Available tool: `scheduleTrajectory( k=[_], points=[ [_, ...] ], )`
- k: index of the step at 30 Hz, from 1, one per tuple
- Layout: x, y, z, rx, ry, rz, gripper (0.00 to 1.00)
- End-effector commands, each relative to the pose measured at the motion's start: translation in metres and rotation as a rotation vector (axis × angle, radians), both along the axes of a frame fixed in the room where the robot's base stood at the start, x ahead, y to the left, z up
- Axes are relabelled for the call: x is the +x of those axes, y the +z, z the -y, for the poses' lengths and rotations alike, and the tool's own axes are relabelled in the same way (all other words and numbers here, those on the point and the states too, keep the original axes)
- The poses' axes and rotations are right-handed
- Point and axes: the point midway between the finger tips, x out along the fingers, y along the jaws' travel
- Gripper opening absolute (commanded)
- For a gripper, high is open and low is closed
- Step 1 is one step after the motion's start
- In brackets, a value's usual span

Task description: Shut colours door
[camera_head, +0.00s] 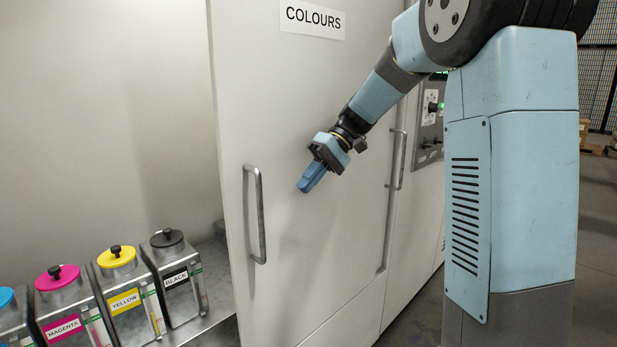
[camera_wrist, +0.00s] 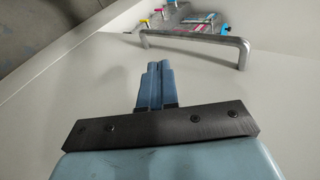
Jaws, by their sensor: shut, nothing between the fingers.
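The colours door (camera_head: 330,110) is a tall pale panel with a COLOURS label (camera_head: 313,18) near its top. It stands open, with the lit compartment showing to its left. Its upright metal handle (camera_head: 256,214) is near its left edge; the handle also shows in the wrist view (camera_wrist: 195,38), beyond my fingers. My gripper (camera_head: 309,184) is shut and empty, in front of the door's face to the right of the handle. The fingers show shut together in the wrist view (camera_wrist: 157,68). I cannot tell whether they touch the door.
Ink containers stand on a metal shelf inside the compartment: black (camera_head: 178,277), yellow (camera_head: 128,297), magenta (camera_head: 68,310) and a partly cut-off cyan one (camera_head: 8,315). A second handle (camera_head: 398,160) and a control panel (camera_head: 430,118) are to the right. My arm covers the upper right.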

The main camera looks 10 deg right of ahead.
Motion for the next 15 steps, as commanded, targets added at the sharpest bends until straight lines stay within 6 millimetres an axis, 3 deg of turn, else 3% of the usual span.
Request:
scheduleTrajectory(
  k=[10, 15],
  points=[
    [-0.021, -0.042, -0.044, -0.001, 0.006, -0.003, 0.00],
    [-0.030, -0.041, -0.065, -0.001, 0.007, -0.001, 0.00]
  ],
)
